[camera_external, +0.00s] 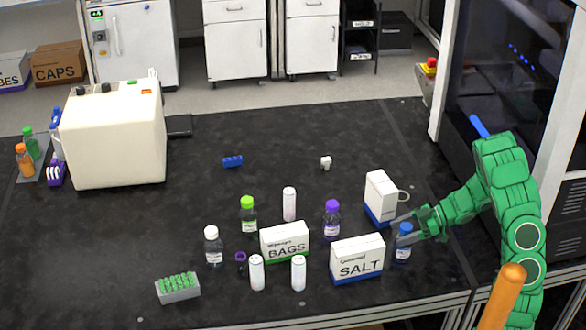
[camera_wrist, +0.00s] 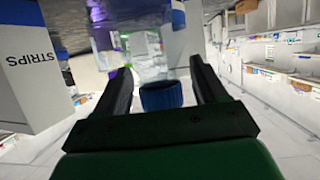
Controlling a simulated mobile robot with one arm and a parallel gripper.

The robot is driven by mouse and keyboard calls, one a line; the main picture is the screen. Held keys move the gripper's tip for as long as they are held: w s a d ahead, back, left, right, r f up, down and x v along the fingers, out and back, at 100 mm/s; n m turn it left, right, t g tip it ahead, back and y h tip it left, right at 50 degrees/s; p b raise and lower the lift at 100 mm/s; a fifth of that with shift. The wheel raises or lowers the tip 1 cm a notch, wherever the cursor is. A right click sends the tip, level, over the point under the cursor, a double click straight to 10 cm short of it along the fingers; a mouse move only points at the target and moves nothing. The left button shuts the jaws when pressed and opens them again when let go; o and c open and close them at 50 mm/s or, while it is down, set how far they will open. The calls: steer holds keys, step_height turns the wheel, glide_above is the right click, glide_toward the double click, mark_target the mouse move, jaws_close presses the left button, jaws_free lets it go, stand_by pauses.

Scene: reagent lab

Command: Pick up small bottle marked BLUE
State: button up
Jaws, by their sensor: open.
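The small bottle with a blue cap (camera_external: 403,240) stands upright near the right end of the group on the black bench. Its label is too small to read. My gripper (camera_external: 412,222) reaches in from the right, with its fingers at the height of the cap. In the wrist view the blue cap (camera_wrist: 161,97) sits between the two open fingers of my gripper (camera_wrist: 160,68), with a gap visible on both sides. The lower part of the bottle is hidden there. I cannot tell whether a finger touches it.
A SALT box (camera_external: 358,260) stands close left of the bottle. Purple-capped (camera_external: 331,222) and green-capped (camera_external: 248,216) bottles stand farther left. The bench front edge is near.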

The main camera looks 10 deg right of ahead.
steer(key=shift+a+f, duration=0.2)
steer(key=shift+a, duration=0.25)
jaws_close()
